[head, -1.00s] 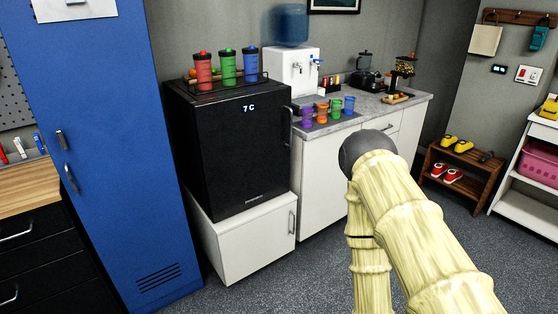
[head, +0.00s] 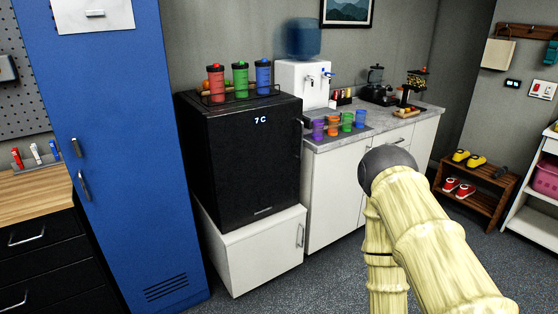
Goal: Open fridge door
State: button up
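The black mini fridge (head: 250,172) stands on a low white cabinet, left of the counter in the head view. Its door, with a "7 C" display, looks closed. A dark vertical handle (head: 301,138) shows at the door's right edge. My arm, pale and bamboo-like with a dark round joint, rises at the lower right of the view, in front of the counter cabinets. My gripper is not in view, so its state and its place relative to the handle are hidden.
The white cabinet (head: 253,254) sits under the fridge. A blue locker (head: 115,190) stands close on its left. Several bottles stand in a rack (head: 235,96) on the fridge. The counter (head: 395,128) on the right holds colored cups and a water dispenser (head: 302,84). Grey floor lies in front.

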aim_at(256, 151)
jog(key=z, duration=0.5)
jog(key=i, duration=1.05)
jog(key=u, duration=0.25)
